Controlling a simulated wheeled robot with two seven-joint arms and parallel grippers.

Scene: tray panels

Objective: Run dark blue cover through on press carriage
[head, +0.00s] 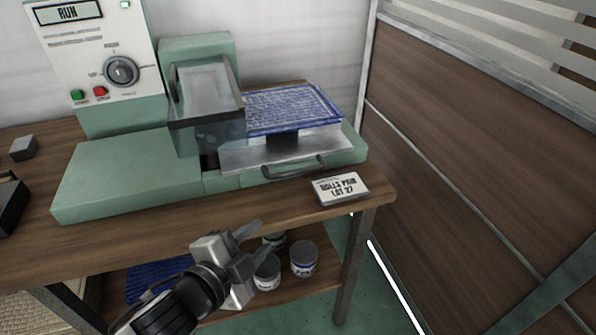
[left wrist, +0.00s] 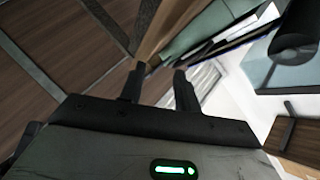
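The carriage (head: 285,149) is a metal plate with a front handle (head: 293,168), out on the right side of the green press (head: 125,180). The press panel display (head: 68,13) reads RUN, with a knob (head: 121,71) below it. My left gripper (head: 265,237) is in front of the table edge, below and apart from the carriage handle. Its two fingers stand apart with nothing between them, also in the left wrist view (left wrist: 157,70). My right gripper is not in view.
A label block (head: 341,188) reading LOT 27 sits at the table's front right corner. The lower shelf holds several jars (head: 303,259) and another blue piece (head: 155,277). A brown panelled wall (head: 470,150) closes the right side. A small grey block (head: 23,147) lies at left.

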